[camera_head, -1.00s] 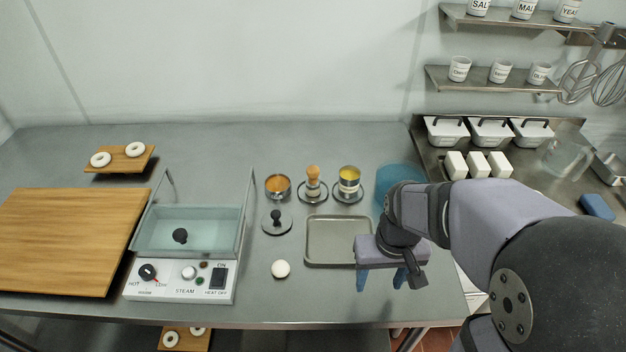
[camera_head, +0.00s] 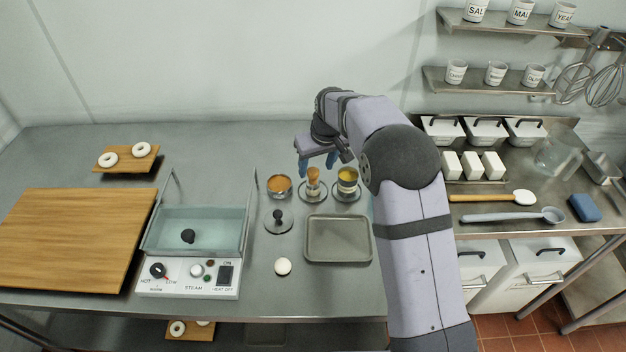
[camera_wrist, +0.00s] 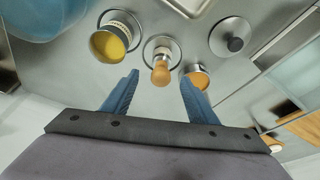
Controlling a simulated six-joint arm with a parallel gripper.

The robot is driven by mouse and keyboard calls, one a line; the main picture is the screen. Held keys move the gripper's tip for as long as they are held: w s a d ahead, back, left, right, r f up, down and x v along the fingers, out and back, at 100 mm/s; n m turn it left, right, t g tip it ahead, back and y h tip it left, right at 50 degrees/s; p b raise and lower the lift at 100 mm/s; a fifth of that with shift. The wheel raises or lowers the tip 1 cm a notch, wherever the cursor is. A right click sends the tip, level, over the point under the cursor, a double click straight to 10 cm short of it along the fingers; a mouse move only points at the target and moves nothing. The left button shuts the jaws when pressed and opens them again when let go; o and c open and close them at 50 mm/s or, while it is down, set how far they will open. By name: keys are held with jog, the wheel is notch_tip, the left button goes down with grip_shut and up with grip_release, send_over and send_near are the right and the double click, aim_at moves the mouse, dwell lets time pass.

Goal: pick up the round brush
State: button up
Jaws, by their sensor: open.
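The round brush (camera_head: 313,179) stands upright with its wooden handle up, on a small round dish (camera_head: 313,197) on the steel counter. In the wrist view the brush (camera_wrist: 161,72) shows just beyond the fingertips, roughly midway between them. My gripper (camera_head: 318,168) is open and empty, above and just behind the brush in the head view. Its two blue fingers are spread apart in the wrist view (camera_wrist: 160,80). The brush's bristle end is hard to see.
A cup of orange contents (camera_head: 279,187) stands left of the brush, and a tin of yellow contents (camera_head: 347,180) right. A black-knobbed lid (camera_head: 279,221), a grey tray (camera_head: 338,258) and a white dough ball (camera_head: 283,266) lie nearer.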

aim_at(313, 179)
jog(key=shift+p+x, duration=2.3)
jog(key=shift+x, duration=1.4)
jog(key=shift+s+a, duration=0.1)
jog(key=shift+s, duration=0.05)
jog(key=c, duration=1.1)
